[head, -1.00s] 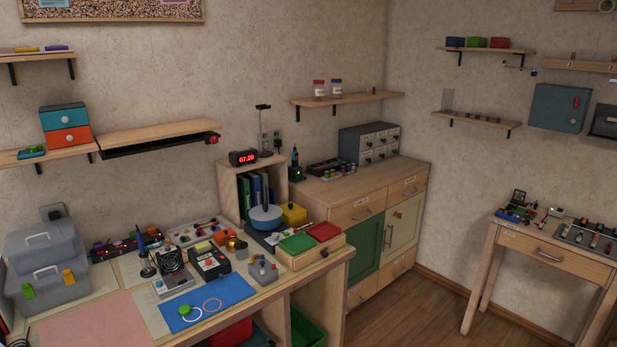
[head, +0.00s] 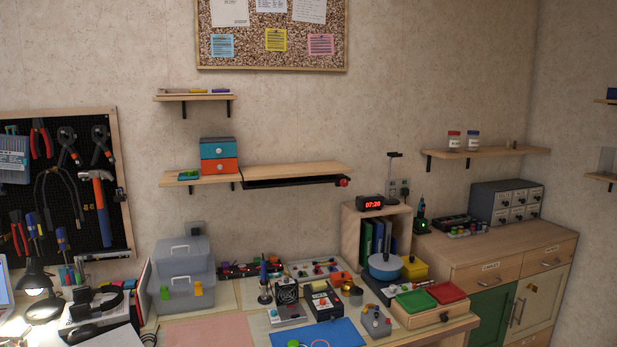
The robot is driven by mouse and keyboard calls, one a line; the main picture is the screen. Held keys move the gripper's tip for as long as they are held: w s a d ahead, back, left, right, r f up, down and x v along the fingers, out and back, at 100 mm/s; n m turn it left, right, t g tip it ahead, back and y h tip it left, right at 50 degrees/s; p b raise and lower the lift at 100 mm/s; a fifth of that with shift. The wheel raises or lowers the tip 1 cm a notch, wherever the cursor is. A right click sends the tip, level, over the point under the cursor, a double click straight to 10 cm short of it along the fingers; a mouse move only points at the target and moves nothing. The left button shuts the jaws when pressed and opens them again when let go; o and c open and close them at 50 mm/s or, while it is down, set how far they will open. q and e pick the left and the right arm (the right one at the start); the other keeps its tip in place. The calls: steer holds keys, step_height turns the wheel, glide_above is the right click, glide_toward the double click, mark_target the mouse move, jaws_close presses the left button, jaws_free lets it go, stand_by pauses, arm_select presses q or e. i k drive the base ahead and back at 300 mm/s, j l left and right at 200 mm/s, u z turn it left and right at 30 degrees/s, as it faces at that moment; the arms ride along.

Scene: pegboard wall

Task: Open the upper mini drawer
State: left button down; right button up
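A small two-drawer unit stands on a wall shelf left of the middle in the head view. Its upper mini drawer (head: 219,149) is teal-blue with a round pale knob, and it looks shut. The lower mini drawer (head: 220,166) is orange with a similar knob and also looks shut. Neither of my grippers is in the head view.
Below, the workbench is crowded with grey toolboxes (head: 185,274) and devices. A pegboard (head: 62,185) hangs at left.

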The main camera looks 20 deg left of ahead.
mark_target(213, 150)
steer(key=i+j, duration=0.3)
steer(key=j, duration=0.15)
steer(key=i+j, duration=0.25)
steer(key=j, duration=0.25)
steer(key=i+j+u, duration=0.1)
steer(key=i+j, duration=0.2)
steer(key=j, duration=0.15)
